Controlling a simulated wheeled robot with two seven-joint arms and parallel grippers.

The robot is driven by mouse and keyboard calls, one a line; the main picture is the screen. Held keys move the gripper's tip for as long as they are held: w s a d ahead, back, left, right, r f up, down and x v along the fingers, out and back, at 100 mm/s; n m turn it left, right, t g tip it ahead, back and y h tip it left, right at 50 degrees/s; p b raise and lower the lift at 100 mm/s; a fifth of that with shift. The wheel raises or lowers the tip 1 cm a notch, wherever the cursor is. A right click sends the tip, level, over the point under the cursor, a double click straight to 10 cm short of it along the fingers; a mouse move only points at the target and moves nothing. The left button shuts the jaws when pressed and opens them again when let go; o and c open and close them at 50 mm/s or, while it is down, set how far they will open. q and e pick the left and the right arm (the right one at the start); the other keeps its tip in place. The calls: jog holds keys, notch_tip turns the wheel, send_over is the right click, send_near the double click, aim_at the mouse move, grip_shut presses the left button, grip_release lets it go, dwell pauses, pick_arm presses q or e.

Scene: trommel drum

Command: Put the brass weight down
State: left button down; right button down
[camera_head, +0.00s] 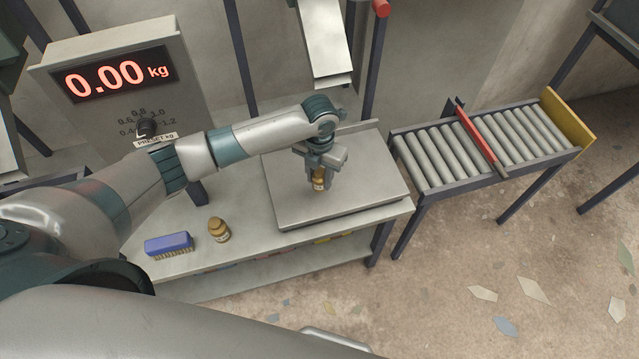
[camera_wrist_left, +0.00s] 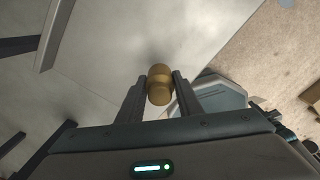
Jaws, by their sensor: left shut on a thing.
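My left gripper (camera_head: 319,172) is shut on a small brass weight (camera_head: 319,182) over the flat metal scale plate (camera_head: 370,190). In the left wrist view the brass weight (camera_wrist_left: 160,84) sits between the two dark fingers of the left gripper (camera_wrist_left: 160,92). I cannot tell whether the weight touches the plate. A second brass weight (camera_head: 219,230) stands on the bench left of the scale plate. The display (camera_head: 112,75) reads 0.00 kg. My right gripper is not in view.
A blue brush (camera_head: 168,243) lies on the bench (camera_head: 245,210) near its front edge. A dial (camera_head: 148,128) is below the display. A chute (camera_head: 327,40) hangs behind the plate. A roller conveyor (camera_head: 440,160) with a red bar (camera_head: 474,132) stands to the right.

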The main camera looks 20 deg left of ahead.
aim_at(319, 186)
pick_arm(q)
jog(key=shift+f, duration=0.3)
notch_tip(319, 186, down, 3)
jog(key=shift+r+p, duration=0.1)
jog(key=shift+p, duration=0.55)
jog(key=shift+f, duration=0.2)
jog(key=shift+f, duration=0.1)
jog(key=c, duration=1.3)
grip_release()
jog(key=shift+f, duration=0.1)
jog(key=shift+o, duration=0.2)
